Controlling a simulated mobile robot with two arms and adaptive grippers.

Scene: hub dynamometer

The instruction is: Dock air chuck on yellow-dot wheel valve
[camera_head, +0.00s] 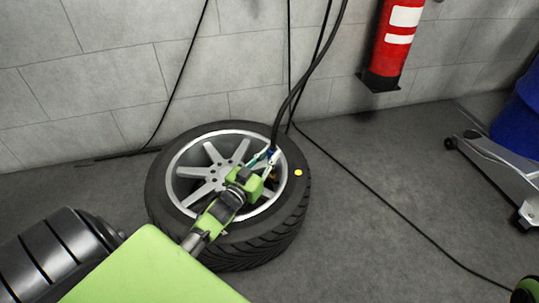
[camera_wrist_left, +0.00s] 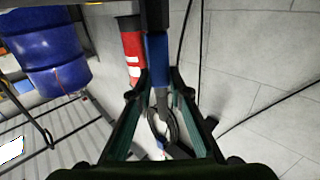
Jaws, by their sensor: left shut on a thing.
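The wheel (camera_head: 168,215) lies flat on the floor, a black tyre around a silver spoked rim. The yellow dot (camera_head: 298,172) is on its right sidewall. My left gripper (camera_head: 267,160) is over the rim's right inner side, near the dot. It is shut on the air chuck (camera_head: 271,153), whose blue body also shows between the fingers in the left wrist view (camera_wrist_left: 157,62). A black hose rises from the chuck. The valve cannot be made out.
A red extinguisher (camera_head: 395,40) hangs on the grey block wall (camera_head: 110,80). A blue drum (camera_head: 520,115) stands by a wheeled frame (camera_head: 495,160) at right. Black cables run down the wall and across the floor. Floor right of the wheel is otherwise clear.

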